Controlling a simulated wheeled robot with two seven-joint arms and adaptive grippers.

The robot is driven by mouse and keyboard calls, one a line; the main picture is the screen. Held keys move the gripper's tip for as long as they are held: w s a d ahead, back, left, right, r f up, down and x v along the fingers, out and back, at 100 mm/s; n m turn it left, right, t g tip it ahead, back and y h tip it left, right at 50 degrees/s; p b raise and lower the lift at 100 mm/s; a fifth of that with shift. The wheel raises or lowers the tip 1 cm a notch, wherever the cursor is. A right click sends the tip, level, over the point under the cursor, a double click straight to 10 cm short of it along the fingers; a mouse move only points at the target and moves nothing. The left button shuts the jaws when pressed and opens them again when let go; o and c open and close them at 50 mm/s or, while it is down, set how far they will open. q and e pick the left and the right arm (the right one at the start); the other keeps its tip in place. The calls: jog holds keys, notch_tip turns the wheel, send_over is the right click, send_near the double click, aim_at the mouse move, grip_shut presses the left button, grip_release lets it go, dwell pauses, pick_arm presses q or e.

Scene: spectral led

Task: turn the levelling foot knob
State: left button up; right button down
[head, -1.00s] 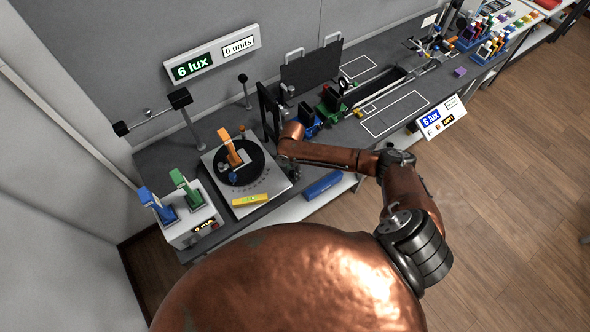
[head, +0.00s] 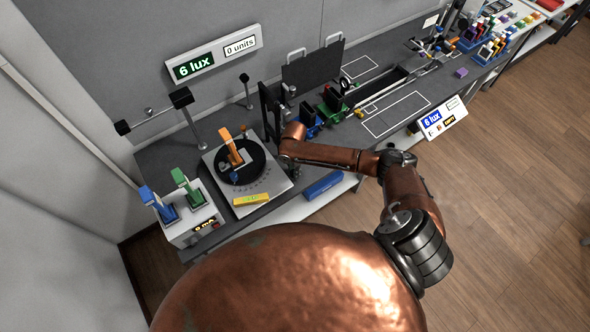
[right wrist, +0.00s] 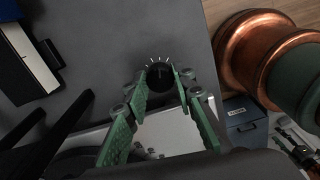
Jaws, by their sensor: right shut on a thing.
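The levelling foot knob (right wrist: 160,76) shows in the right wrist view as a small dark round knob, with white tick marks fanned around its far side on a grey bench surface. My right gripper (right wrist: 162,82) has green pads and is shut on the knob, one fingertip on each side. In the head view my right gripper (head: 292,168) is small and partly hidden by its own arm, at the bench's front edge right of the turntable. The knob cannot be made out there. My left gripper is not in view.
A turntable (head: 268,187) with an orange-topped piece stands left of the gripper. Dark upright posts and a black panel (head: 313,69) stand behind. Open floor lies to the right.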

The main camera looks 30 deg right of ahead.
jog(key=shift+r+m+p, duration=0.2)
jog(key=shift+m+p, duration=1.1)
jog(key=shift+p, duration=0.35)
jog(key=shift+w+a+m+p, duration=0.1)
jog(key=shift+m+p, duration=1.25)
jog(key=shift+m, duration=0.25)
jog(key=shift+f, duration=0.1)
jog(key=c, duration=1.7)
grip_release()
jog(key=shift+o, duration=0.5)
notch_tip(320, 180, up, 12)
